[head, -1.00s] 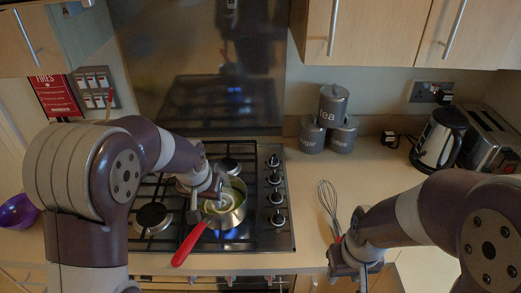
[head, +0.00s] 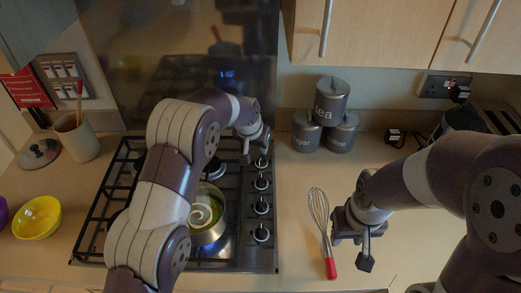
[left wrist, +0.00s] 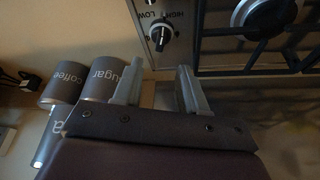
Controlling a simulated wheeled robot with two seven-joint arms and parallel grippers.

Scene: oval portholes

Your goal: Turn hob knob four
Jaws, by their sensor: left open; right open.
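The hob's knobs form a column along its right edge, dark with pale markings. The farthest knob (head: 261,163) is just in front of my left gripper (head: 255,143), which is open at the hob's far right corner. I cannot tell which knob is number four. In the left wrist view a knob (left wrist: 160,36) with "LOW" and "HIGH" marks lies beyond the open, empty fingers (left wrist: 158,90), apart from them. My right gripper (head: 354,247) is open over the worktop right of the hob.
A pan (head: 208,220) stands on the hob (head: 235,254), partly behind my left arm. A whisk (head: 320,215) lies beside my right gripper. Grey canisters (head: 332,95) stand behind, right of the hob. A yellow bowl (head: 38,217) is at left.

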